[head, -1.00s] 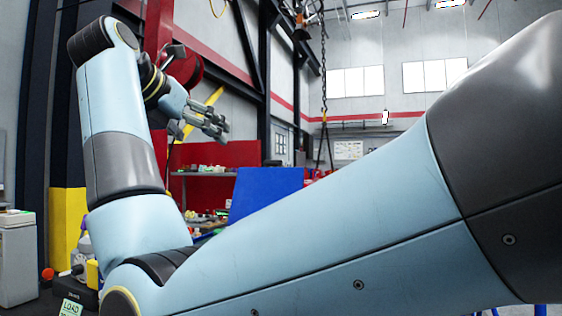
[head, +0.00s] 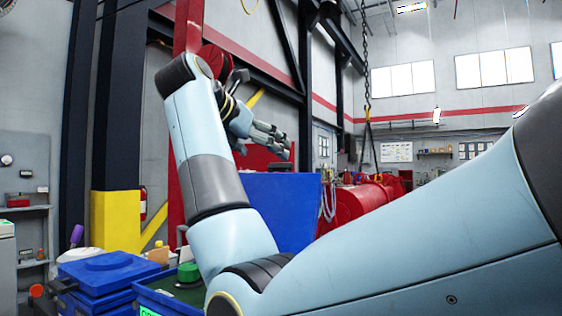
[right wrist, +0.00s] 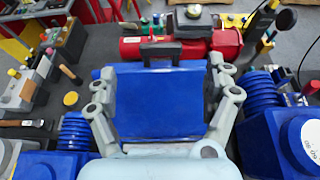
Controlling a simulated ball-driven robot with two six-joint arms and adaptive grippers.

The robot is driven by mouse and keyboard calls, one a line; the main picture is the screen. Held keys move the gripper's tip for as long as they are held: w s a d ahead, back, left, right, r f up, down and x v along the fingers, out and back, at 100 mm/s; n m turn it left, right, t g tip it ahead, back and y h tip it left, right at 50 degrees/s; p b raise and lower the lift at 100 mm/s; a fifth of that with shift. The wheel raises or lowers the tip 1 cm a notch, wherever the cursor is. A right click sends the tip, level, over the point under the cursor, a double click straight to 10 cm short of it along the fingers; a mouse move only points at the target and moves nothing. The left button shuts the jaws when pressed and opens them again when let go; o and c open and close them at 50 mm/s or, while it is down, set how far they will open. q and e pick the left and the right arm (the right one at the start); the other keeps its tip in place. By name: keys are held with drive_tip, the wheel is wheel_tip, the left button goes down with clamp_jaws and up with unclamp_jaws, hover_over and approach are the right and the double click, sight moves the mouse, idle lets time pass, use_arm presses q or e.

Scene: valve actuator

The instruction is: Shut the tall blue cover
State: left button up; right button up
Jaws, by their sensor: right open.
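A tall blue cover (head: 289,208) stands upright in the head view, partly hidden by my forearm. My right gripper (head: 284,148) is above its top edge, open. In the right wrist view, a blue panel (right wrist: 160,105) with a dark handle (right wrist: 161,52) at its top edge lies between the spread fingers of my right gripper (right wrist: 162,68). I cannot tell whether the fingers touch it. My left gripper is not in view.
A red cylindrical body (head: 362,205) lies behind the cover. Blue boxes (head: 105,268) stand at the lower left. In the wrist view, a red motor (right wrist: 180,45) sits beyond the panel, and a blue unit (right wrist: 280,135) stands at the right. A yellow-based column (head: 116,219) rises at the left.

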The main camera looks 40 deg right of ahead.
sight(279, 164)
drive_tip(key=p+x, duration=0.1)
drive_tip(key=x, duration=0.5)
drive_tip(key=shift+d, duration=0.35)
drive_tip(key=shift+w+d+f, duration=0.15)
drive_tip(key=shift+d+f, duration=0.15)
drive_tip(key=shift+d, duration=0.1)
